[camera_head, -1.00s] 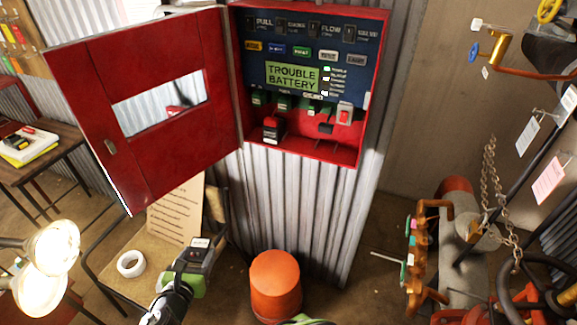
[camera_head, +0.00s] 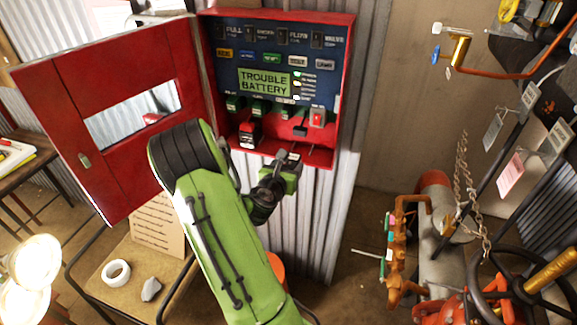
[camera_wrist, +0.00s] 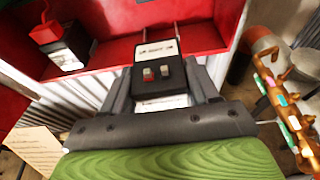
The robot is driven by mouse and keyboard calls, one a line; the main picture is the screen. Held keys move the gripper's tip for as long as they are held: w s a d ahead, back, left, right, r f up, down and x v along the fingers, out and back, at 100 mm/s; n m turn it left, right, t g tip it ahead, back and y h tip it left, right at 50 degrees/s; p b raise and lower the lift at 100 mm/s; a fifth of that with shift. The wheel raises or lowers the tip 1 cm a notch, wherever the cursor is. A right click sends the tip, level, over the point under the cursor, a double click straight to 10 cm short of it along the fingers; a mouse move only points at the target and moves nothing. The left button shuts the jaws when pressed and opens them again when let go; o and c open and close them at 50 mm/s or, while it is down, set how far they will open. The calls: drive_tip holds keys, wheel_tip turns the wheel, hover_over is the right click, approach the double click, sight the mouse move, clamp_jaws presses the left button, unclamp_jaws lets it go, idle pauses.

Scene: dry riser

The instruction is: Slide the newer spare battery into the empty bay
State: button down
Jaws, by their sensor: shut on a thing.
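My gripper (camera_head: 283,176) is shut on a black battery (camera_wrist: 158,72) with a white label and two small terminals. In the head view the held battery (camera_head: 289,160) is at the front lip of the red cabinet (camera_head: 348,75), low and right of centre. In the wrist view my gripper (camera_wrist: 163,90) has one finger on each side of it, and two thin rails run behind it. Another battery (camera_head: 250,133) with a red top stands inside at the left; it also shows in the wrist view (camera_wrist: 68,50). The space right of it looks empty, partly hidden by the held battery.
The cabinet door (camera_head: 105,110) hangs open to the left. A chair (camera_head: 125,255) holds a tape roll (camera_head: 116,272), a grey lump (camera_head: 151,289) and a written board (camera_head: 158,225). Orange pipework (camera_head: 395,245) stands at the right. An orange bucket (camera_head: 276,262) is mostly hidden behind my arm.

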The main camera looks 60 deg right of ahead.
sight(294, 154)
drive_tip(key=shift+s+a+r, duration=0.1)
drive_tip(key=shift+r, duration=0.05)
drive_tip(key=d+p, duration=0.4)
drive_tip(key=shift+w+d+r, duration=0.15)
drive_tip(key=shift+w+r, duration=0.1)
drive_tip(key=shift+w, duration=0.05)
drive_tip(key=shift+p+x, duration=0.85)
drive_tip(key=shift+r+p, duration=0.1)
drive_tip(key=shift+p, duration=0.55)
idle(0.8)
drive_tip(key=shift+d, duration=0.15)
drive_tip(key=shift+w+d+p, duration=0.15)
drive_tip(key=shift+d+p, duration=0.7)
drive_tip(key=shift+d, duration=0.1)
drive_tip(key=shift+w+d+p, duration=0.15)
drive_tip(key=shift+d+p, duration=0.7)
drive_tip(key=shift+d, duration=0.1)
drive_tip(key=shift+w+d+p, duration=0.2)
drive_tip(key=shift+d+p, duration=0.65)
drive_tip(key=shift+d, duration=0.1)
drive_tip(key=shift+c, duration=0.9)
unclamp_jaws()
drive_tip(key=shift+a, duration=0.1)
